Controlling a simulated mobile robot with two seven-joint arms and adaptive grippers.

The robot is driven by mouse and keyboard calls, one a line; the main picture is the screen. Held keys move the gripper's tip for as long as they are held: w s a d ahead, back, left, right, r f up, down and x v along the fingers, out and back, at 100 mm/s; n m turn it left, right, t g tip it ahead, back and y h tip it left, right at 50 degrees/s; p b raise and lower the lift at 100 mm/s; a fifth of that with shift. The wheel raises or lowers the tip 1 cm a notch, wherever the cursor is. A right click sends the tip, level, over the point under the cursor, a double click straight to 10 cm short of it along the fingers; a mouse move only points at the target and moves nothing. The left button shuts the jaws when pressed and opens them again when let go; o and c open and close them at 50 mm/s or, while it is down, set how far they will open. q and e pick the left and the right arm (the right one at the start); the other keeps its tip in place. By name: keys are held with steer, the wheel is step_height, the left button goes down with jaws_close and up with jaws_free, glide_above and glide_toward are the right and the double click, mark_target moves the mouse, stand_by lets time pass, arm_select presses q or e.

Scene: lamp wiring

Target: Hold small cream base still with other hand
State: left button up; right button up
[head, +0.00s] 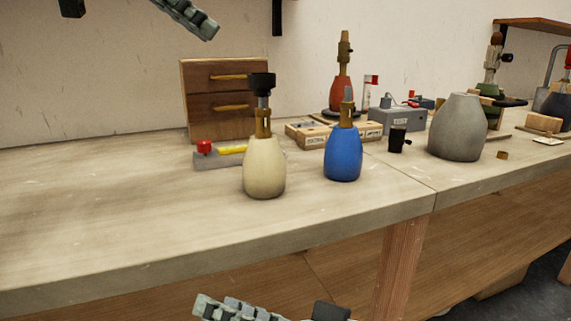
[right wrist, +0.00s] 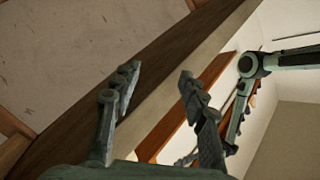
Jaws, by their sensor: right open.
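The small cream base (head: 264,168) stands upright near the front of the workbench in the head view. A brass neck (head: 263,123) rises from it, with a grey and black piece (head: 262,85) on top. My left gripper (head: 190,16) shows only in part at the top edge, high above and left of the base, apart from it. Its opening cannot be made out. My right gripper (head: 270,308) is at the bottom edge, in front of and below the bench edge, apart from the base. In the right wrist view its fingers (right wrist: 158,78) are spread with nothing between them.
A blue base (head: 343,155) stands close right of the cream one. A grey block with red and yellow parts (head: 220,157) lies behind it, before a wooden drawer box (head: 222,100). A large grey shade (head: 458,128) stands farther right. The bench's left front is clear.

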mark_target(269, 128)
step_height(269, 128, up, 18)
steer(key=w+d+n+y, duration=0.1)
steer(key=w+d+y, duration=0.1)
steer(key=y, duration=0.4)
steer(key=w+d+r+n+t+h, duration=0.1)
steer(key=w+d+n+t+h, duration=0.2)
steer(key=w, duration=0.5)
steer(key=w+d+r+n+h, duration=0.2)
steer(key=w+d+n+h, duration=0.15)
steer(key=w+d, duration=0.35)
steer(key=shift+n+g+y, duration=0.25)
steer(key=shift+n+g, duration=0.1)
steer(key=shift+g, duration=0.35)
steer(key=a+f, duration=0.2)
steer(key=a, duration=0.1)
steer(key=w+a+f, duration=0.1)
steer(key=shift+a, duration=0.2)
steer(key=x, duration=0.7)
